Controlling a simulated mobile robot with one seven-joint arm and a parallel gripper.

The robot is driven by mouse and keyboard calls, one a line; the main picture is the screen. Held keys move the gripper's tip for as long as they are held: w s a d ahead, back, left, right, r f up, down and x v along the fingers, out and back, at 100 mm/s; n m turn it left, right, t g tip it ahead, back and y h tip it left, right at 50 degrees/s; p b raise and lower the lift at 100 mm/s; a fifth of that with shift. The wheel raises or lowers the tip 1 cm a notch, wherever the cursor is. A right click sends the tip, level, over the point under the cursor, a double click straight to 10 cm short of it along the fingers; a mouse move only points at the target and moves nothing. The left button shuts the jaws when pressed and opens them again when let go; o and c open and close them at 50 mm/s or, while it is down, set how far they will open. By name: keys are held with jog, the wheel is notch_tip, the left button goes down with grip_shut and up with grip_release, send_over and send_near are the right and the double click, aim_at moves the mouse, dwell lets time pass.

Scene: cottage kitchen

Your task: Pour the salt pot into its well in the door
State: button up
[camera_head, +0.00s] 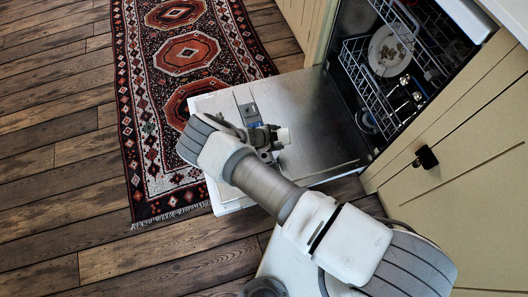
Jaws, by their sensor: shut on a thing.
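The dishwasher door (318,120) lies folded down flat, its inner face bare metal. A grey panel with a blue part (249,112) is set in the door toward its outer left end; I cannot tell which opening in it is the salt well. My gripper (271,138) is over the door, just in front of and right of that panel. It is shut on a small pale pot (284,137), which looks like the salt pot and juts out to the right. Its contents and exact tilt cannot be made out. My arm covers the near left part of the door.
The dishwasher's lower rack (362,78) holds a soiled plate (390,50) and other items inside the tub. A cream cupboard with a black handle (426,157) stands on the right. A patterned rug (185,60) covers the wooden floor beyond the door; the floor at left is clear.

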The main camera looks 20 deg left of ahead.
jog(key=shift+s+a+f+t+h, duration=0.1)
jog(key=shift+a+f+t+h, duration=0.2)
jog(key=shift+h, duration=0.2)
dwell(0.7)
dwell(1.6)
jog(key=shift+d, duration=0.1)
dwell(1.5)
jog(key=shift+w+d+r+g+y, duration=0.25)
jog(key=shift+w+r+g+y, duration=0.25)
jog(key=shift+r+y, duration=0.3)
jog(key=shift+w+f+m+y, duration=0.2)
jog(key=shift+f+m+y, duration=0.1)
jog(key=shift+y, duration=0.1)
jog(key=shift+w+d, duration=0.1)
